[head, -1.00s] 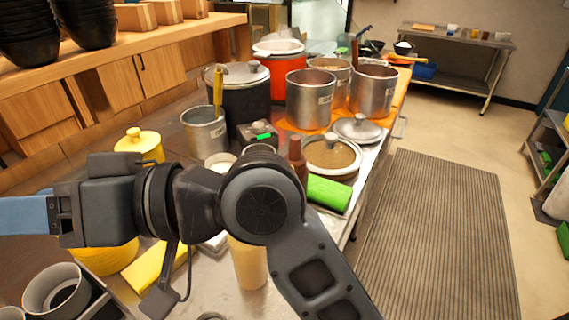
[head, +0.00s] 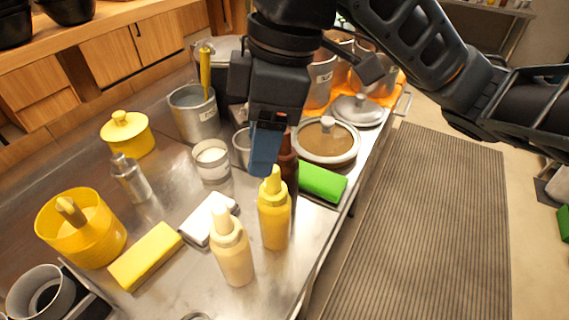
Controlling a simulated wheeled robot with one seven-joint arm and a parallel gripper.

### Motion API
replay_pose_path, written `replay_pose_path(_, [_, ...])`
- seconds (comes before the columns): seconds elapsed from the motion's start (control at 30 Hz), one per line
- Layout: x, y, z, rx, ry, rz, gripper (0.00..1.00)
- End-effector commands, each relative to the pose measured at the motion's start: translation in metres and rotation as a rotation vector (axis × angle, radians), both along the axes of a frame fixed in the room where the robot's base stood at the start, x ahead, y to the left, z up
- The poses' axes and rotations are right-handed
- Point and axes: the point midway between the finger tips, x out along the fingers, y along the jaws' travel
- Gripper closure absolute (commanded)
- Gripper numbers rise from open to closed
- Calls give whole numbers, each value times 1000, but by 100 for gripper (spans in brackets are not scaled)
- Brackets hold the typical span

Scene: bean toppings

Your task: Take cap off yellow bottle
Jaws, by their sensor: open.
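The yellow bottle (head: 274,220) stands upright near the counter's front edge in the head view. Its pointed yellow cap (head: 272,182) is on top. My gripper (head: 264,160) points down with its blue fingers just above and slightly left of the cap tip, close to it. The fingers are seen side-on and overlap each other; the gripper is open and nothing shows between them. Whether a finger touches the cap cannot be told.
A cream bottle (head: 232,255) stands left of the yellow one, and a brown bottle (head: 289,165) close behind it, partly hidden by my gripper. A green block (head: 322,182) lies to the right. A yellow sponge-like block (head: 145,256) lies left.

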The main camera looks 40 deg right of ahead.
Motion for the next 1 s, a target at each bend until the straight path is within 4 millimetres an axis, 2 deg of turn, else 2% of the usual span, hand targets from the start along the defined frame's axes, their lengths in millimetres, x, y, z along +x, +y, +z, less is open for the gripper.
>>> replay_pose_path(0.1, [-5, -19, 1, -79, 31, -3, 45])
replay_pose_path(0.2, [-7, -24, -3, -100, 43, -4, 45])
replay_pose_path(0.57, [1, -20, -38, -98, 44, -4, 45])
replay_pose_path(0.8, [9, -16, -69, -97, 43, -5, 45])
replay_pose_path(1.0, [10, -15, -76, -97, 41, -3, 45])
